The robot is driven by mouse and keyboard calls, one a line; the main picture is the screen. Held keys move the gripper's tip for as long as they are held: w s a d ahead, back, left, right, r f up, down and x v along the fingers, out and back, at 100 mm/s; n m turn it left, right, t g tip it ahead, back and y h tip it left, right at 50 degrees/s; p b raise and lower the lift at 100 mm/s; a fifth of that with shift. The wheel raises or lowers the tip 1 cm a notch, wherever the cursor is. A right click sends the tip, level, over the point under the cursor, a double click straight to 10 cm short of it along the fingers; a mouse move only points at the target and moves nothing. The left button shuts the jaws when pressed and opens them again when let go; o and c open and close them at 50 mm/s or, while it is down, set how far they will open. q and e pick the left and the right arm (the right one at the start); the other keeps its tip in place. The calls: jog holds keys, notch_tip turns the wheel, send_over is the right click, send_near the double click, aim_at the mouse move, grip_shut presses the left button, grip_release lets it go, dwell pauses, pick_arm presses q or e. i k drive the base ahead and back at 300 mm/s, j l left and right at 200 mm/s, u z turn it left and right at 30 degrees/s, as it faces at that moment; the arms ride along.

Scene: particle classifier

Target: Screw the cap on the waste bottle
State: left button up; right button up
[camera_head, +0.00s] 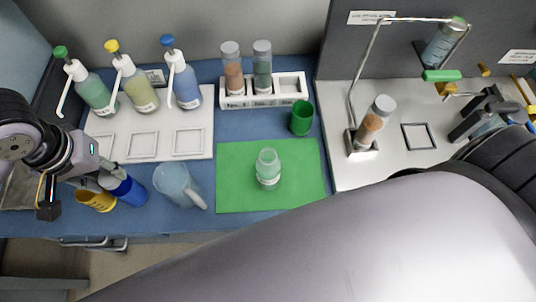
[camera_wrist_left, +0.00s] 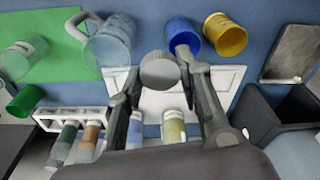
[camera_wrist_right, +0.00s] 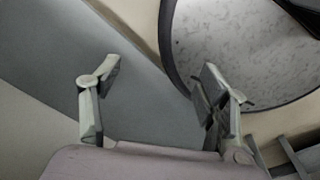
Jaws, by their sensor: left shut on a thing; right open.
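The clear bottle (camera_head: 268,168) stands upright on the green mat (camera_head: 230,190), and its top looks open. It also shows in the left wrist view (camera_wrist_left: 24,56) at the upper left. My left gripper (camera_head: 108,176) is at the left side of the bench, well apart from the bottle. In the left wrist view my left gripper (camera_wrist_left: 160,88) is shut on a round grey cap (camera_wrist_left: 160,70), flat face towards the camera. My right gripper (camera_wrist_right: 157,78) is open and empty. It is away from the bottle.
A clear jug (camera_head: 172,183) stands between my left gripper and the mat. Blue (camera_head: 130,191) and yellow (camera_head: 98,200) cups are close to my left gripper. A green cup (camera_head: 302,118), a white rack (camera_head: 290,90) and pump bottles (camera_head: 140,92) stand behind. A metal stand (camera_head: 352,105) is right.

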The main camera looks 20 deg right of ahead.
aim_at(268, 164)
jog(key=z, duration=1.25)
jog(key=k+j, duration=0.55)
jog(key=k, duration=0.1)
